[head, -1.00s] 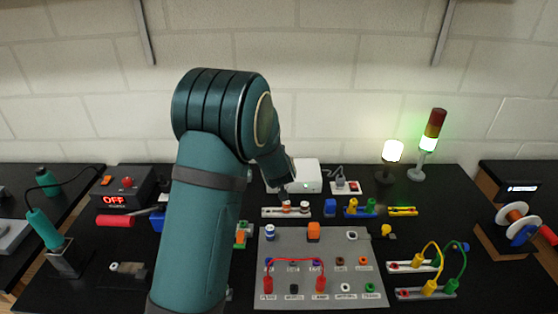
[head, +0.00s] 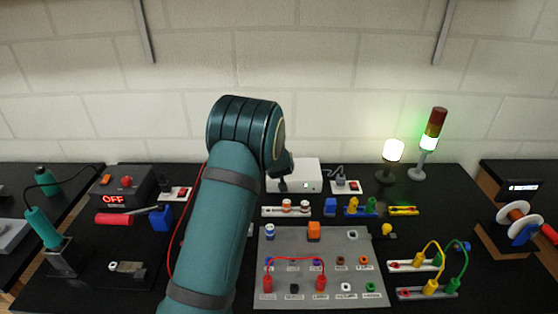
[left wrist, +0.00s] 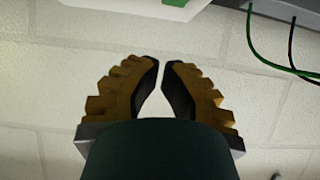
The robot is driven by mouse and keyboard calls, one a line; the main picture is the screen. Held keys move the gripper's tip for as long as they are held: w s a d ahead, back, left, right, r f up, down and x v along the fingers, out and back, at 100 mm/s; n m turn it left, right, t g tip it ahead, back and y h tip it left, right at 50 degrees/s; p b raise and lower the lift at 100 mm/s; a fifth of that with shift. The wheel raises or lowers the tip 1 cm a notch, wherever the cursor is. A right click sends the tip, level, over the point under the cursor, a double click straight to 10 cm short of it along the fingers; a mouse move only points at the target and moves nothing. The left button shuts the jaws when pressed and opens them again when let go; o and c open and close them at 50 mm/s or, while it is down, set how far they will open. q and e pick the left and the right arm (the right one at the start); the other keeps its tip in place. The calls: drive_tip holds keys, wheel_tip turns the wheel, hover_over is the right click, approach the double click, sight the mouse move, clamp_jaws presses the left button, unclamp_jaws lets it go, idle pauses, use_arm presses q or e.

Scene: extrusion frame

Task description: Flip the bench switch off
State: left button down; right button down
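Two white plates with red rocker switches show in the head view: the right switch (head: 353,186) just right of a white box (head: 307,173), and the left switch (head: 184,192) beside the black OFF unit. I cannot tell which is the bench switch or their rocker positions. My left gripper (head: 283,186) is mostly hidden behind its arm, in front of the white box's left part. In the left wrist view its fingers (left wrist: 160,68) converge, tips almost together, with nothing between them. My right gripper is in no view.
A lit lamp (head: 393,151) and a signal tower (head: 430,130) glowing green stand at the back right. A grey panel (head: 335,245) with jacks and a red lead lies in front. Holders and plugs line the middle. The wall is close behind.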

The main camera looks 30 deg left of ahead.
use_arm(q)
drive_tip(key=shift+x, duration=0.85)
drive_tip(key=f, duration=0.2)
drive_tip(key=shift+s+d+f, duration=0.3)
drive_tip(key=shift+s, duration=0.1)
drive_tip(key=shift+s+d+f, duration=0.1)
drive_tip(key=shift+s+f, duration=0.05)
drive_tip(key=shift+f, duration=0.4)
drive_tip(key=shift+s+d+f+b, duration=0.1)
drive_tip(key=shift+s+f+b, duration=0.05)
drive_tip(key=shift+f+b, duration=0.55)
drive_tip(key=shift+s+r, duration=0.1)
drive_tip(key=shift+s, duration=0.05)
drive_tip(key=shift+d+r, duration=0.1)
drive_tip(key=shift+r, duration=0.05)
